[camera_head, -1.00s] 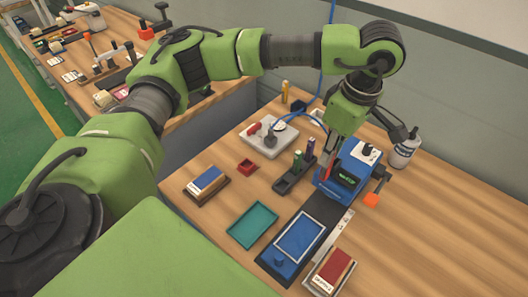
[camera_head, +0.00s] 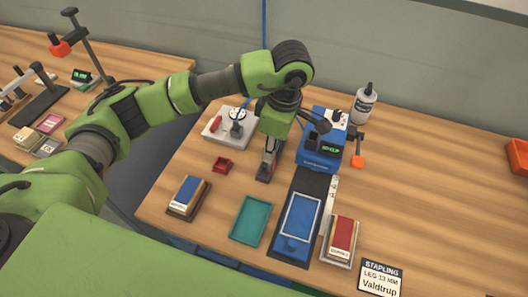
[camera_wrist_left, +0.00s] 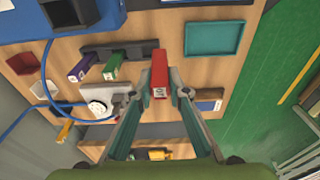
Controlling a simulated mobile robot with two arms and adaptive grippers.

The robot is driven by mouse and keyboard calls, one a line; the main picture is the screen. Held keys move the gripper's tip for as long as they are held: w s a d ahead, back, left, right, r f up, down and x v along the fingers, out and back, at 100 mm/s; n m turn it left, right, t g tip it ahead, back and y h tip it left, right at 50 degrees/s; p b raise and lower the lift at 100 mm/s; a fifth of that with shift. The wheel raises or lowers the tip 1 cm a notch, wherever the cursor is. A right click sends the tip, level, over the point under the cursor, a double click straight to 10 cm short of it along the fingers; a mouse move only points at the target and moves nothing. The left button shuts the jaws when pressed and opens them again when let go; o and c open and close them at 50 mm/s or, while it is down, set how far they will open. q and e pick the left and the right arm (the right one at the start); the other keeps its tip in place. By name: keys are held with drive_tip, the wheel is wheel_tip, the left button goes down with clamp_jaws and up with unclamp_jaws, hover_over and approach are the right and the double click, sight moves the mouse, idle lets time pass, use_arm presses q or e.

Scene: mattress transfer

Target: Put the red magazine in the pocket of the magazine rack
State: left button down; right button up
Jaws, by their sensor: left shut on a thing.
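My left gripper (camera_head: 269,163) points down just left of the blue stapling device. It is shut on the red magazine (camera_wrist_left: 159,75), an upright red block between the fingertips in the left wrist view (camera_wrist_left: 173,93). The dark magazine rack (camera_head: 263,179) lies below it, mostly hidden by the gripper in the head view. In the wrist view the rack (camera_wrist_left: 134,51) has a green magazine (camera_wrist_left: 113,66) and a purple magazine (camera_wrist_left: 80,69) standing in it. The red magazine lines up with the rack's right end there; I cannot tell whether it is in a pocket. My right gripper is not in view.
The blue stapling device (camera_head: 322,150) stands close right of the gripper. A teal tray (camera_head: 236,236) lies in front. A white bottle (camera_head: 363,105) stands behind right.

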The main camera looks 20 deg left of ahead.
use_arm(q)
drive_tip(key=w+a+f+p, duration=0.1)
drive_tip(key=f, duration=0.1)
drive_tip(key=f+p, duration=0.1)
drive_tip(key=f, duration=0.2)
drive_tip(key=w+a+f+p, duration=0.1)
drive_tip(key=f, duration=0.1)
drive_tip(key=shift+w+a+f, duration=0.25)
drive_tip(key=shift+w+a, duration=0.05)
drive_tip(key=shift+w, duration=0.05)
drive_tip(key=shift+f, duration=0.3)
drive_tip(key=c, duration=1.9)
unclamp_jaws()
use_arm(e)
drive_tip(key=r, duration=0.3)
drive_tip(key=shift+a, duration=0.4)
use_arm(q)
drive_tip(key=shift+r, duration=0.15)
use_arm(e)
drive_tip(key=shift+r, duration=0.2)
